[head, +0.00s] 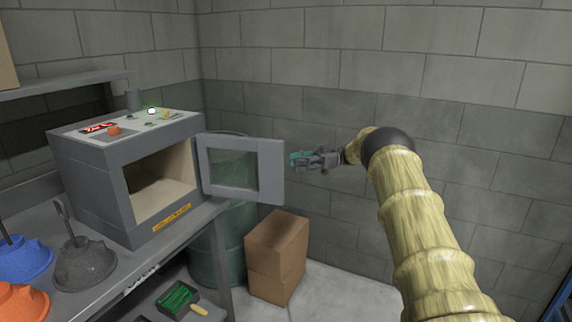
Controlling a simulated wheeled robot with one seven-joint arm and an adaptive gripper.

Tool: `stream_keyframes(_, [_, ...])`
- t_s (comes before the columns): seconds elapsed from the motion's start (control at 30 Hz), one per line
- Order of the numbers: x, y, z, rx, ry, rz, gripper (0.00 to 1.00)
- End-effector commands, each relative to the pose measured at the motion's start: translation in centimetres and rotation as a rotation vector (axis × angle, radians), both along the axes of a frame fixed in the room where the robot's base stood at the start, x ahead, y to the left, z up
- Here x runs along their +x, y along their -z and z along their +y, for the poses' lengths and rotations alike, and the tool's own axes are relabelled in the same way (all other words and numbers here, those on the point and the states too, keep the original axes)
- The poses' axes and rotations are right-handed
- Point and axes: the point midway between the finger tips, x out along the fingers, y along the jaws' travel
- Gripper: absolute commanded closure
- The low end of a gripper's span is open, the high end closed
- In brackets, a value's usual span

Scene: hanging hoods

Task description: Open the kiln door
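The kiln (95,185) is a grey box on the workbench at the left, with a lit red display on its top panel. Its door (273,168), a grey frame around a window, stands swung wide open to the right of the kiln. The pale inner chamber (160,185) is exposed and looks empty. I cannot tell whether the fingertips touch the door. The fingers are too small to tell whether they are open or shut.
A green drum (236,235) stands behind the door, with stacked cardboard boxes (277,255) below. Blue (25,262), dark grey (85,265) and orange (22,303) items sit on the bench (120,278). A block wall (300,55) is behind; floor (345,295) is free at lower middle.

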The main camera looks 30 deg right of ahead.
Motion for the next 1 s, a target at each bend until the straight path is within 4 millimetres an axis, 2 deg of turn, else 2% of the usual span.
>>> stream_keyframes(0.1, [-0.4,0.1,-1.6,-0.001,0.000,0.001,0.63])
stream_keyframes(0.3, [-0.8,0.1,-3.0,0.000,0.000,0.001,0.63])
stream_keyframes(1.0, [-0.8,0.1,-3.0,0.001,-0.002,0.002,0.63])
